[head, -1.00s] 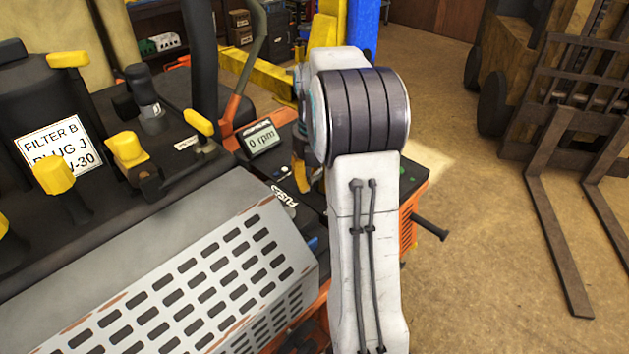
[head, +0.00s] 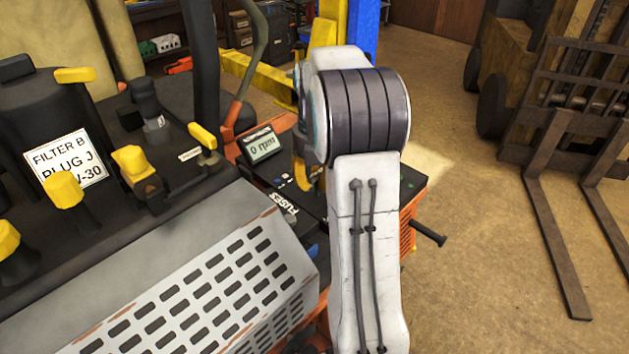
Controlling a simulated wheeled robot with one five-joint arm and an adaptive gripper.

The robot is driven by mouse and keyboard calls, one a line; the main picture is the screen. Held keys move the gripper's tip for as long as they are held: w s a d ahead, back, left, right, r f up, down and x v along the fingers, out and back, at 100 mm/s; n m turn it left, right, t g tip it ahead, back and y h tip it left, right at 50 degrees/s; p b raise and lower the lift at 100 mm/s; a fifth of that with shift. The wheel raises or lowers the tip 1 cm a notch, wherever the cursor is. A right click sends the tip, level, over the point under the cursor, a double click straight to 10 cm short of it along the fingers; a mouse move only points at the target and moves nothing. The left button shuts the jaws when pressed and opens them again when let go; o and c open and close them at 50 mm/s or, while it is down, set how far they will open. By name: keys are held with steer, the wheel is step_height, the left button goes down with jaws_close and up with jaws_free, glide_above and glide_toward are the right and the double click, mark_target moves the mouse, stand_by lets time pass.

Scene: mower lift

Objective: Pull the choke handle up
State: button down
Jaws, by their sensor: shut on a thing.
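My white arm stands in front of the mower's control panel (head: 120,215) in the head view. My gripper (head: 303,178) is mostly hidden behind the arm. Only a narrow dark and orange-yellow strip of it shows at the arm's left edge, low over the panel's right part. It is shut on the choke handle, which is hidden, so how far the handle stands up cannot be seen.
Several yellow-knobbed levers (head: 203,136) stand on the panel to the left. A 0 rpm display (head: 262,144) and a FUSES label (head: 285,203) lie left of my gripper. A slotted grey cover (head: 200,285) is nearest. A forklift (head: 545,125) stands right, with open floor between.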

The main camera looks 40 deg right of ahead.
steer(key=shift+w+d+r, duration=0.1)
steer(key=shift+w+r, duration=0.05)
steer(key=shift+r, duration=0.1)
steer(key=c, duration=1)
jaws_free()
steer(key=shift+f, duration=0.1)
step_height(320, 180, up, 11)
steer(key=shift+r, duration=0.5)
